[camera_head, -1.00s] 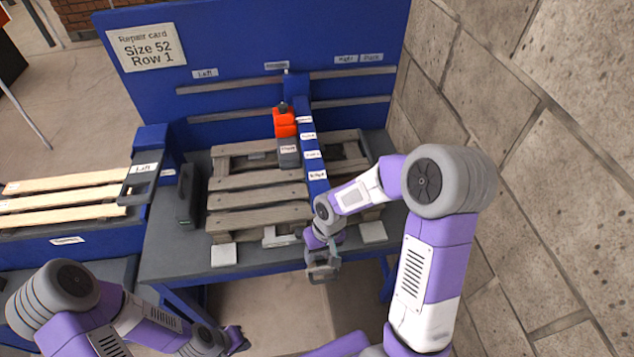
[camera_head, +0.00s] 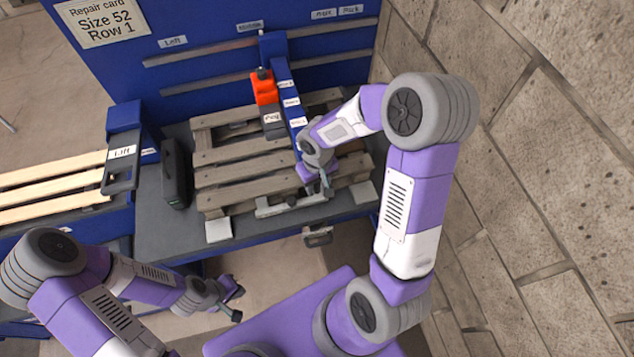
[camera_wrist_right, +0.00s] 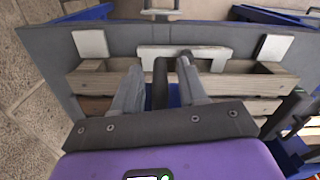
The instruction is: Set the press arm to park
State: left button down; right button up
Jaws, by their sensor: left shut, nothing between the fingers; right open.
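The press arm is a blue beam (camera_head: 284,88) with small white labels, reaching out from the blue back panel over the pallet (camera_head: 230,173). An orange and grey press head (camera_head: 266,92) hangs on its left side. The beam meets the rails just right of the middle label, and my right arm hides its near end. My right gripper (camera_head: 322,186) is open over the pallet's front edge. In the right wrist view its fingers (camera_wrist_right: 160,78) stand either side of a dark upright bar (camera_wrist_right: 160,85). My left gripper (camera_head: 234,298) is shut and empty, in front of the bench.
A black case (camera_head: 175,175) stands left of the pallet. A stone wall (camera_head: 530,150) bounds the right. A handle (camera_head: 318,237) juts below the bench front.

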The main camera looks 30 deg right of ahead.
jog(key=shift+s, duration=0.15)
grip_shut()
